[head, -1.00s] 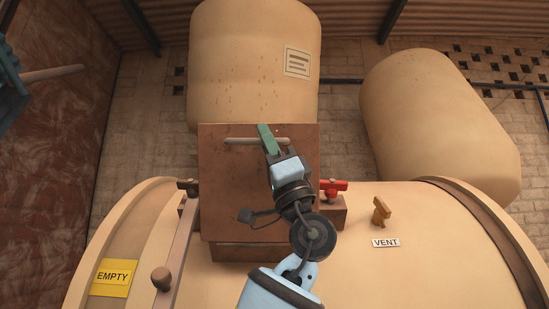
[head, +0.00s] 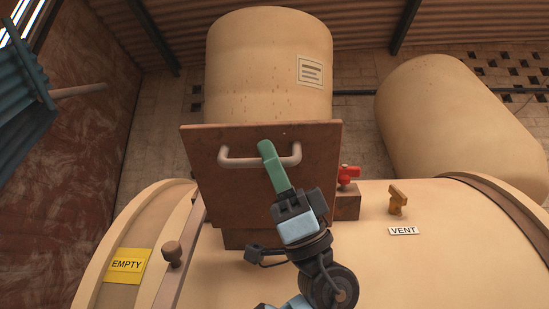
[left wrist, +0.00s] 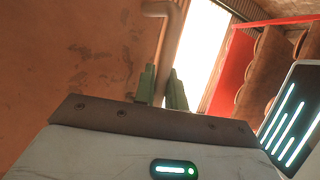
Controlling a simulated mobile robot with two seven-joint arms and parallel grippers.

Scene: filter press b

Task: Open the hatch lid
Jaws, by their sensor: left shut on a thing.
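The hatch lid (head: 225,185) is a brown square plate on top of the cream tank. It stands tilted, its far edge raised and its face towards the head camera. A pale U-shaped handle (head: 240,161) runs across its upper part. My left gripper (head: 267,152) has green fingers closed on the middle of this handle. In the left wrist view the handle (left wrist: 172,45) runs down between the green fingers (left wrist: 162,88), beside the brown lid face (left wrist: 80,60). The lid hides the opening beneath it. My right gripper is not in view.
A red-handled clamp (head: 347,174) sits right of the lid. An ochre valve (head: 397,199) stands behind the VENT label (head: 404,231). A bar with a brown knob (head: 172,252) lies left, near the yellow EMPTY sign (head: 126,264). Large cream tanks (head: 268,70) stand behind.

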